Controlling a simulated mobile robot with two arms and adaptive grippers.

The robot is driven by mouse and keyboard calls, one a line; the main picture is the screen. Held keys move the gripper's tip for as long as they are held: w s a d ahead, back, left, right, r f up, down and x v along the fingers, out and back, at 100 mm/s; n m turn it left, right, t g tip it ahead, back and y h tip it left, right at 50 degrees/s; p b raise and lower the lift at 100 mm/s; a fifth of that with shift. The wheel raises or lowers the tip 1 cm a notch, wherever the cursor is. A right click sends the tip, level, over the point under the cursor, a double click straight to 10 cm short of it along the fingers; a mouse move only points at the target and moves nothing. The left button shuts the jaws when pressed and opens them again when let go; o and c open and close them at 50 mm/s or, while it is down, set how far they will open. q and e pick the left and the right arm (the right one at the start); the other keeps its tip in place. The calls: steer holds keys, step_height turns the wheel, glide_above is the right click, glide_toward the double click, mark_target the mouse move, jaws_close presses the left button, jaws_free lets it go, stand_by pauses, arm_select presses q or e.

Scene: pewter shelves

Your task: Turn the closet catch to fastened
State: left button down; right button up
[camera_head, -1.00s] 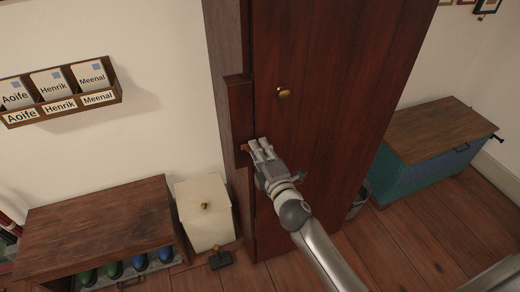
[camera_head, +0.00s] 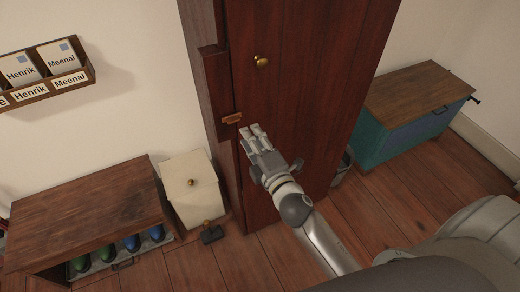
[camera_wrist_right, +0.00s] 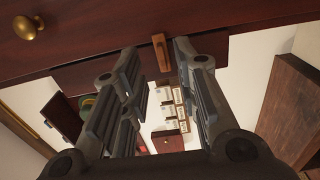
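The closet catch (camera_head: 232,118) is a small brown turning piece at the left edge of the dark red closet door (camera_head: 300,100). It lies about level in the head view, seemingly across the line between door and frame. The right wrist view shows the catch (camera_wrist_right: 161,52) beyond and between the finger tips, pointing from the door edge over the frame. My right gripper (camera_head: 254,133) is just right of and below the catch, apart from it. Its fingers are spread and empty. My left gripper is not in view.
A brass knob (camera_head: 261,61) sticks out of the door above the gripper. A white bin (camera_head: 192,190) and a wooden shoe bench (camera_head: 85,215) stand left of the closet. A teal chest (camera_head: 405,130) stands to the right. A letter rack (camera_head: 45,92) hangs on the wall.

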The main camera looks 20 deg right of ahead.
steer(key=shift+s, duration=2.35)
steer(key=s+f+m+g, duration=0.3)
steer(key=s+f, duration=0.1)
steer(key=f, duration=0.8)
steer(key=s+f+m+g, duration=0.2)
steer(key=s+f+g, duration=0.1)
steer(key=f, duration=0.9)
steer(key=s+f+m+g, duration=0.3)
steer(key=s+f, duration=0.1)
steer(key=f, duration=0.8)
steer(key=s+d+f+m+g, duration=0.1)
steer(key=s+f+m+g, duration=0.1)
steer(key=s+f, duration=0.4)
steer(key=s+d+f+m+g, duration=0.1)
steer(key=s+f+m+g, duration=0.2)
steer(key=s, duration=1)
steer(key=s+d+f+m+g, duration=0.2)
steer(key=s+f+g, duration=0.1)
steer(key=s+f, duration=0.6)
steer(key=shift+s+f+m+h, duration=0.15)
steer(key=shift+m+h, duration=0.15)
steer(key=shift+m, duration=0.1)
steer(key=shift+d, duration=0.1)
